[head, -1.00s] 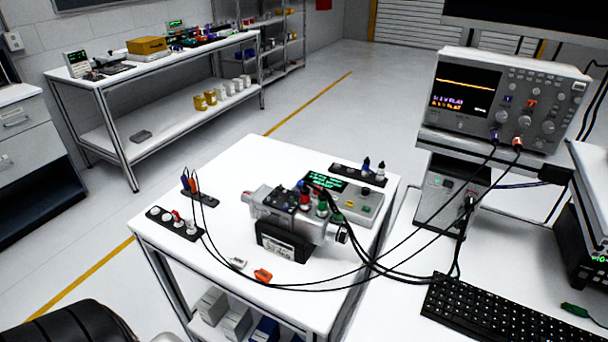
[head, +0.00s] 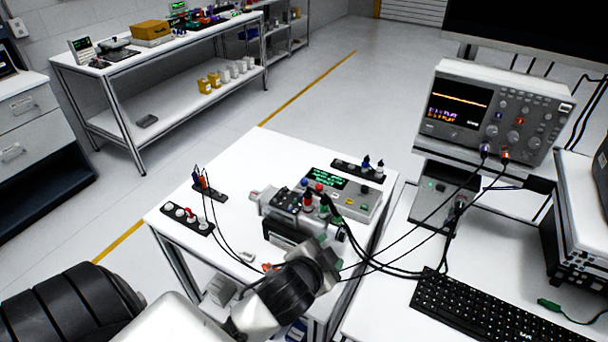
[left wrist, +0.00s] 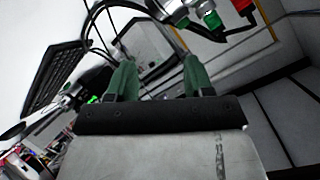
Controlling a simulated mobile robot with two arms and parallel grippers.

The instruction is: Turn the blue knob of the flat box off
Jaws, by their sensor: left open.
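The flat box (head: 358,202) is pale grey with a green-lit display and small buttons. It lies on the white table behind the grey motor unit (head: 290,210), which partly hides it. I cannot clearly pick out a blue knob on it; a small blue cap (head: 304,183) shows among the connectors at its near left edge, and I cannot tell what it belongs to. My left gripper (head: 326,256) is low in front of the motor unit, short of the box. In the left wrist view its green fingers (left wrist: 158,78) are spread with nothing gripped between them.
Black cables run from the motor unit to the oscilloscope (head: 494,112) at right. Black connector strips (head: 186,219) lie at the table's left. A keyboard (head: 475,308) lies at lower right. Green and red connectors (left wrist: 210,18) show near the top of the left wrist view.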

